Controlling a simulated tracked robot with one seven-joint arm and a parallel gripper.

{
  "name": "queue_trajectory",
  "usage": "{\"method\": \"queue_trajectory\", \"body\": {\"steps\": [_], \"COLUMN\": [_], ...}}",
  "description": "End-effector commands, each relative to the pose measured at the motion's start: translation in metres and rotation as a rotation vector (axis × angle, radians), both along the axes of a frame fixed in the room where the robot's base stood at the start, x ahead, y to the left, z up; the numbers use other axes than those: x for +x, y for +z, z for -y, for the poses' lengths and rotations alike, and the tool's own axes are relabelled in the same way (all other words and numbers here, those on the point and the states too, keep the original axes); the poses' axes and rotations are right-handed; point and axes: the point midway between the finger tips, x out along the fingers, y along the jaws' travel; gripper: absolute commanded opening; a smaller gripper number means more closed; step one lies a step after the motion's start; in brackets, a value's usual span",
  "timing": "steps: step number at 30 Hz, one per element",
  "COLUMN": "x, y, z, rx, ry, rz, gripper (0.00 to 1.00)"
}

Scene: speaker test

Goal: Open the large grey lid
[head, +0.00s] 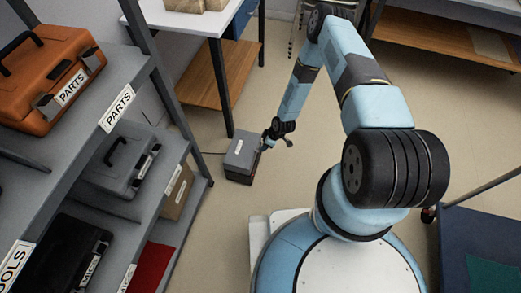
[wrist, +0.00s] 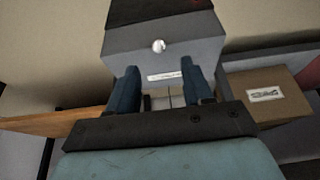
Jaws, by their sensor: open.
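A box with a large grey lid (head: 241,152) and a dark lower body (head: 238,177) stands on the floor near a table leg. The lid looks closed. In the wrist view the grey lid (wrist: 205,45) fills the upper middle, with a round silver knob (wrist: 158,46) and a white label (wrist: 174,76). My gripper (head: 274,139) is at the right side of the box in the head view. In the wrist view my gripper (wrist: 159,66) has its two dark blue fingers apart, with the knob just beyond and between the tips. I cannot tell whether a finger touches the lid.
A shelf rack (head: 188,207) on the left holds an orange case (head: 48,82), a grey case (head: 122,165), a black case (head: 62,255) and a cardboard box (head: 177,192). A white-topped table (head: 205,22) stands behind the box. Floor (head: 215,232) between rack and my base is clear.

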Motion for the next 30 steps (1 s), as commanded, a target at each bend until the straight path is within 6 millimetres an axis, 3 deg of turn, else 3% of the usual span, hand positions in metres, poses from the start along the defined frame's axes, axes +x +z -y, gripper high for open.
{"method": "queue_trajectory", "body": {"steps": [6,15,29,30], "x": [0.004,0.009,0.01,0.01], "y": [-0.034,-0.066,-0.074,-0.074], "z": [-0.013,-0.026,-0.029,-0.029], "rx": [-0.001,0.0,-0.001,-0.001], "ry": [0.0,0.002,0.001,0.001], "rz": [-0.001,-0.002,-0.001,-0.001], "gripper": [0.5,0.5,0.5,0.47]}}
